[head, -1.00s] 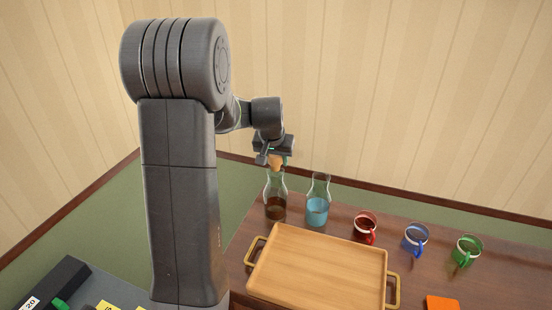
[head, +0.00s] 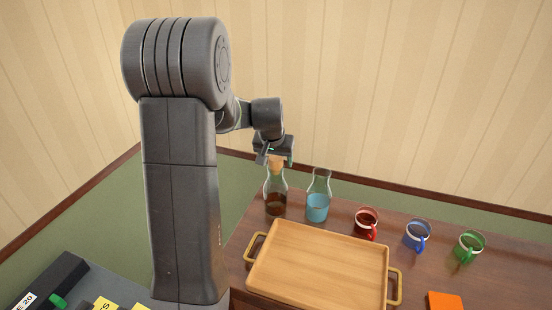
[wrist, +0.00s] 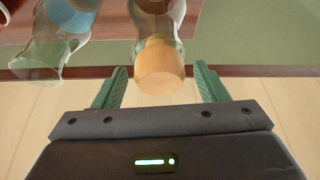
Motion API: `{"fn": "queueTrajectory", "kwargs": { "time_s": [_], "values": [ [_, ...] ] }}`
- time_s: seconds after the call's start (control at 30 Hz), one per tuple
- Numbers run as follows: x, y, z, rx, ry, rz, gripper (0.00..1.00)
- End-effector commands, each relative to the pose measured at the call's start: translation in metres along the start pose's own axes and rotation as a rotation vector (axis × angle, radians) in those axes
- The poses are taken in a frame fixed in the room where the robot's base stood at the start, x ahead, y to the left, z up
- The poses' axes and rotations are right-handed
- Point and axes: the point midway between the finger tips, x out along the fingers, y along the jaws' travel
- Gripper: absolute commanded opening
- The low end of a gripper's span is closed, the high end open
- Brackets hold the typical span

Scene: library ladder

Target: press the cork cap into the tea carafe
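The tea carafe (head: 276,203) is clear glass with dark brown liquid and stands upright on the table behind the tray. The cork cap (head: 276,167) sits in its mouth, its wide top standing above the rim. In the wrist view the cork cap (wrist: 160,68) is lined up with the carafe neck (wrist: 156,22). My gripper (head: 276,161) is just above the carafe. In the wrist view its green fingers (wrist: 162,76) are open on both sides of the cork, with a gap on each side. How deep the cork sits is hard to tell.
A carafe of blue liquid (head: 318,207) stands close on the right. A wooden tray (head: 318,265) with brass handles lies in front. Red (head: 366,222), blue (head: 417,236) and green (head: 469,246) mugs stand to the right. An orange item (head: 445,301) lies near the front edge.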

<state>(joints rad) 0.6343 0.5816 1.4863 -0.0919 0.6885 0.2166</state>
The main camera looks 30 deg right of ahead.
Motion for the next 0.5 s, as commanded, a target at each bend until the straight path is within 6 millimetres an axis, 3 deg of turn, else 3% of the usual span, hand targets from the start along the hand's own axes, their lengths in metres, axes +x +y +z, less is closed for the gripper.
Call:
{"fn": "queueTrajectory", "kwargs": {
  "time_s": [0.27,0.5],
  "values": [
    [-0.002,0.000,-0.001,0.000,0.001,0.000,0.66],
    [-0.030,0.000,-0.001,0.000,0.006,-0.001,0.66]
  ]
}}
